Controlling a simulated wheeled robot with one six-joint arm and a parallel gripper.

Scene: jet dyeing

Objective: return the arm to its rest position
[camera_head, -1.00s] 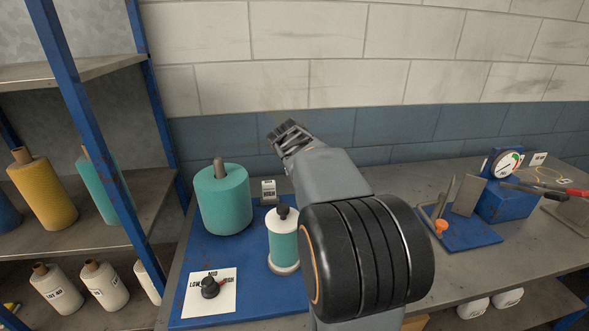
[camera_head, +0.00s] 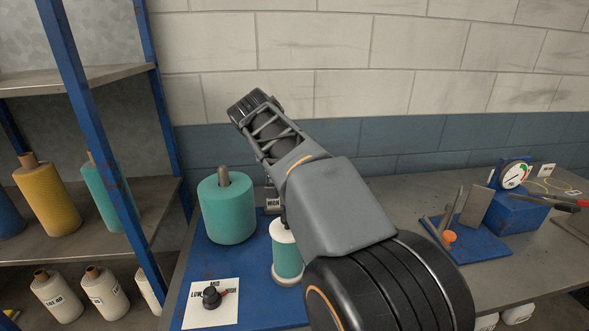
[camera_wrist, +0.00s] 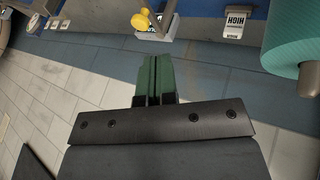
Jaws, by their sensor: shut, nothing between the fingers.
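My arm (camera_head: 335,205) reaches up and left over the workbench in the head view, in front of the tiled wall. Its dark far end (camera_head: 255,107) is above the large teal yarn package, and the fingers cannot be made out there. In the wrist view my gripper (camera_wrist: 155,75) shows two green fingers pressed together with nothing between them. They are clear of the surrounding objects in that picture.
On the blue mat stand a large teal package (camera_head: 228,210), a smaller teal-and-white spool (camera_head: 287,252) and a black knob (camera_head: 211,296). A blue-framed shelf (camera_head: 90,110) with yarn cones stands left. A gauge box (camera_head: 517,208) sits right. The wall (camera_head: 400,65) is behind.

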